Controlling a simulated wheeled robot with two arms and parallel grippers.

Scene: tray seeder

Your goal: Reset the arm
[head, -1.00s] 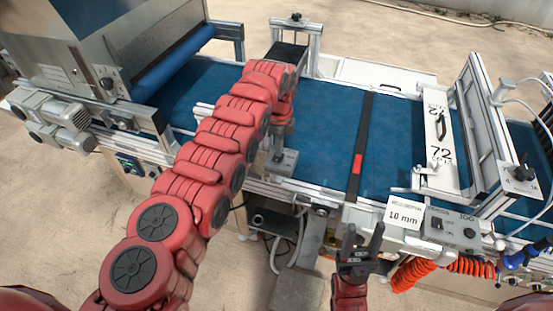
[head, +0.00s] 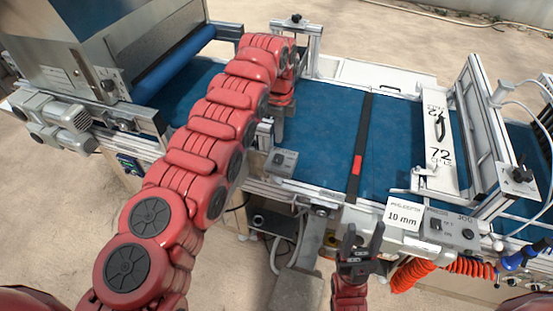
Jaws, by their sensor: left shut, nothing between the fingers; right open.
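My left arm (head: 215,125) reaches in from the lower left across the front of the seeder. Its wrist bends down near the metal frame at the back of the belt. My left gripper (head: 278,132) points down over the blue belt (head: 320,125), partly hidden by the arm; it is shut and empty. My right gripper (head: 363,235) points up in front of the machine's front edge, below the white 10 mm sign (head: 404,215). Its two fingers are apart with nothing between them.
A black strip with a red mark (head: 357,165) crosses the belt. A white plate marked 72 (head: 438,140) and a metal frame (head: 490,130) stand to the right. The hopper (head: 110,45) is at the upper left. An orange coiled hose (head: 430,268) hangs beside my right gripper.

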